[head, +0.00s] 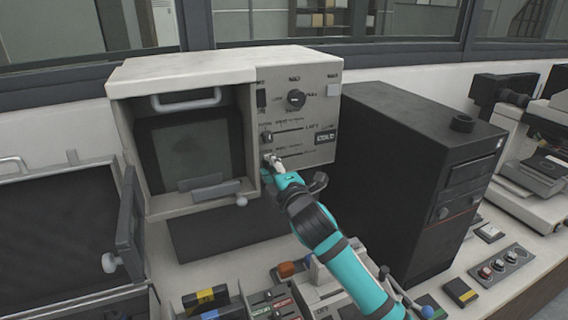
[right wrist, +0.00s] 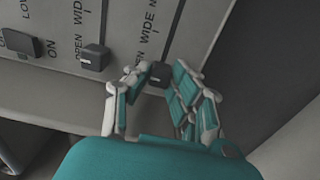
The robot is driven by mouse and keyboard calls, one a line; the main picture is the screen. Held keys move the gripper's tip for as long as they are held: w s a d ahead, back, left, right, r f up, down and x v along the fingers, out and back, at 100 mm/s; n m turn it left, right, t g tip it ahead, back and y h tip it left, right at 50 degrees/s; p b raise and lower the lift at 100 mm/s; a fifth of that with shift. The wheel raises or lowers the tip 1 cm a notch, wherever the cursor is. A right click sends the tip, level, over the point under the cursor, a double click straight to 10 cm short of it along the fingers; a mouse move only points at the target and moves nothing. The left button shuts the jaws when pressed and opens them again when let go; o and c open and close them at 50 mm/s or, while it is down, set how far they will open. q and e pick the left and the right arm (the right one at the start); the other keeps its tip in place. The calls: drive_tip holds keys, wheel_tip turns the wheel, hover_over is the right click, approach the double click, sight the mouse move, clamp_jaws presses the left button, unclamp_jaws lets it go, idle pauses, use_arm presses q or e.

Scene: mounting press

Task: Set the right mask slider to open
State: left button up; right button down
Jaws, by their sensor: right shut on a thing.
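The mounting press (head: 210,75) is a pale box with a dark window and a control panel on its right side. The right mask slider is a small dark knob (right wrist: 158,74) at the lower end of its track in the right wrist view, beside a partly hidden OPEN label. My right gripper (head: 268,160) is at the panel's lower left corner in the head view. Its fingers (right wrist: 160,82) are shut around this knob, which they partly cover. The left mask slider (right wrist: 95,58) sits beside its OPEN label; it also shows in the head view (head: 266,137). My left gripper is not in view.
A black switch (right wrist: 22,43) lies left of the sliders in the right wrist view. A tall black unit (head: 410,170) stands close to the right of the press. Small boxes and controls crowd the counter below my right arm.

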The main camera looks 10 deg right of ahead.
drive_tip(key=shift+a+f, duration=0.1)
drive_tip(key=shift+a, duration=0.15)
drive_tip(key=shift+d, duration=0.1)
drive_tip(key=c, duration=1.6)
unclamp_jaws()
drive_tip(key=o, duration=0.4)
drive_tip(key=shift+s+a, duration=0.1)
drive_tip(key=shift+a, duration=0.1)
drive_tip(key=shift+o, duration=0.2)
drive_tip(key=shift+d, duration=0.1)
drive_tip(key=shift+s+d, duration=0.1)
drive_tip(key=shift+s, duration=0.05)
drive_tip(key=s+d, duration=0.2)
drive_tip(key=s, duration=0.9)
drive_tip(key=shift+s, duration=0.2)
